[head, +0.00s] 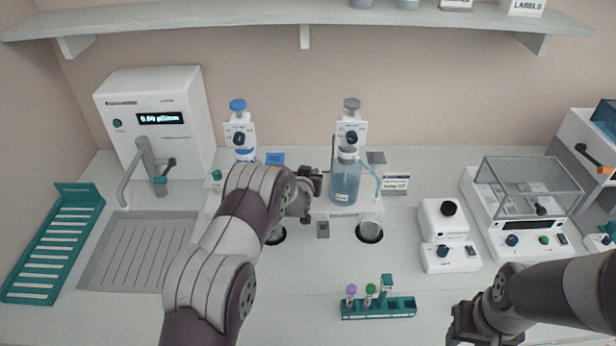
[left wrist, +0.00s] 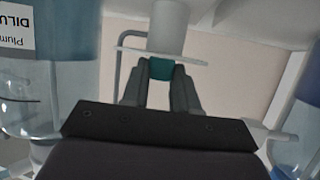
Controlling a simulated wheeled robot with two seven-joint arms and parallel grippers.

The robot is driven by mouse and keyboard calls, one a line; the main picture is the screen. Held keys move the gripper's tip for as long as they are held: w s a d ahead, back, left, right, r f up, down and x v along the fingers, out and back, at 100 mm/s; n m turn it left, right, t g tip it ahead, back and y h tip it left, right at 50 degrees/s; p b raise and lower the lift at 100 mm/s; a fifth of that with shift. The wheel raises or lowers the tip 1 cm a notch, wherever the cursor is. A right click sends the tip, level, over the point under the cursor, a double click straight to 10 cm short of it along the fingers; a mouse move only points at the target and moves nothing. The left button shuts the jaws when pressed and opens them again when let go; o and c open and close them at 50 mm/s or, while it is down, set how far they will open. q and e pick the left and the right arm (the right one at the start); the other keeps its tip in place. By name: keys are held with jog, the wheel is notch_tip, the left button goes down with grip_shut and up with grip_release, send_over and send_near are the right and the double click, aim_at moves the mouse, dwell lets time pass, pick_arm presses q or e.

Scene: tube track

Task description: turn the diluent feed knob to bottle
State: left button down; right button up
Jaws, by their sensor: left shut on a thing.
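In the left wrist view the teal knob (left wrist: 161,69) sits under a pale plate and cylinder, between the two fingers of my left gripper (left wrist: 158,78). I take it to be the diluent feed knob; its pointer and markings do not show. In the head view my left gripper (head: 317,174) reaches in beside the right-hand dispenser and its bottle of blue liquid (head: 345,182); the knob is hidden there. A bottle label reading "DILU" (left wrist: 16,40) shows upside down in the left wrist view. My right gripper (head: 466,325) hangs low at the right, its fingers unclear.
A second dispenser (head: 239,135) with a blue cap stands to the left, with a teal knob (head: 216,175) by its base. A tube rack (head: 378,308) is at the front. A clear-lidded instrument (head: 530,188) stands right.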

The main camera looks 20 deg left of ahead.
pick_arm(q)
jog(key=shift+w+d+f+n+y+b, duration=0.15)
jog(key=shift+n+y+b, duration=0.15)
jog(key=shift+n+y, duration=0.25)
jog(key=shift+r+n+y, duration=0.25)
jog(key=shift+n+y, duration=0.1)
jog(key=shift+y, duration=0.1)
jog(key=shift+d+r+n+g+y+p, duration=0.15)
jog(key=shift+n+g+y+p, duration=0.3)
jog(key=shift+n+y, duration=0.55)
jog(key=shift+y, duration=0.2)
pick_arm(e)
jog(key=shift+f, duration=0.2)
pick_arm(q)
jog(key=c, duration=0.9)
grip_release()
jog(key=shift+o, duration=0.2)
jog(key=shift+f, duration=0.2)
